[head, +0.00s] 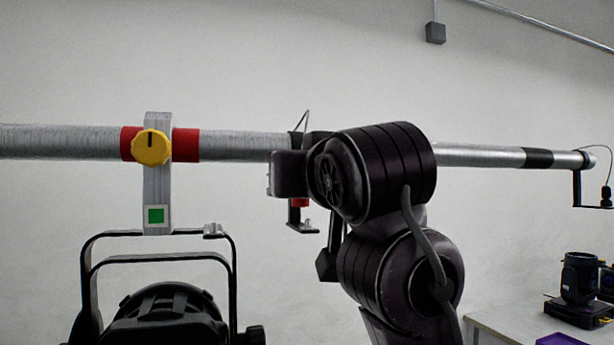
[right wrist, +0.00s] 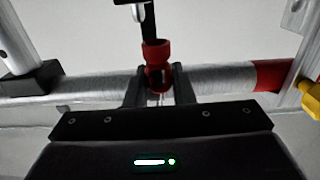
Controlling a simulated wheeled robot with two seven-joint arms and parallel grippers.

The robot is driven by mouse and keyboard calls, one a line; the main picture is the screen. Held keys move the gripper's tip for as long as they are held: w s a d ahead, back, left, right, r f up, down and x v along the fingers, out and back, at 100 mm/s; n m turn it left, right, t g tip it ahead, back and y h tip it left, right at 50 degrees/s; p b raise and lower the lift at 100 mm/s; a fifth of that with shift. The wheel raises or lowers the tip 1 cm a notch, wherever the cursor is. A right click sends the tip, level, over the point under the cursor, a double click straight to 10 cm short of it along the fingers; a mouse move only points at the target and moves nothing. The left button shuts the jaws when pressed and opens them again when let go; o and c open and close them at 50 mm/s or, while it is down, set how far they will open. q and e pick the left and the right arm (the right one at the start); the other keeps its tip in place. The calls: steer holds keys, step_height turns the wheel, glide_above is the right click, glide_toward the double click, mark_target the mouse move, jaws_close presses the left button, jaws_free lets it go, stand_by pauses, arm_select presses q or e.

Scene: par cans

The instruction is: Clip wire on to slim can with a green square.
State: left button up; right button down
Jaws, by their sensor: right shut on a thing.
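The slim can (head: 170,310) is black and hangs in its black yoke from a grey clamp (head: 157,190) on the horizontal pipe. The clamp has a yellow knob (head: 151,148) and a green square (head: 156,215). In the right wrist view, my right gripper (right wrist: 160,76) is shut on a red piece (right wrist: 156,55) that joins a black strap or wire end (right wrist: 149,28). In the head view, my arm hides most of this gripper. It is right of the clamp, by the pipe. A thin wire loop (head: 304,122) shows above the pipe there. My left gripper is not in view.
The silver pipe (head: 60,141) spans the head view, with red bands (head: 186,145) by the clamp. A black bracket (head: 578,188) with a wire hangs at its right end. A table (head: 510,324) with black fixtures (head: 580,280) stands at lower right.

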steer(key=shift+s+a+f, duration=0.1)
steer(key=shift+s+a, duration=0.5)
steer(key=shift+a, duration=1.15)
steer(key=shift+s+a+f, duration=0.1)
steer(key=shift+s+a, duration=0.45)
steer(key=shift+a, duration=1.2)
steer(key=shift+s+a+f, duration=0.1)
steer(key=shift+s+a, duration=0.5)
steer(key=shift+a, duration=1.15)
steer(key=shift+f+b, duration=1.25)
steer(key=shift+b, duration=0.3)
steer(key=c, duration=1.2)
jaws_free()
steer(key=shift+o, duration=0.2)
steer(key=b+v, duration=0.2)
steer(key=v, duration=0.5)
steer(key=shift+s+b, duration=0.3)
steer(key=shift+b, duration=0.1)
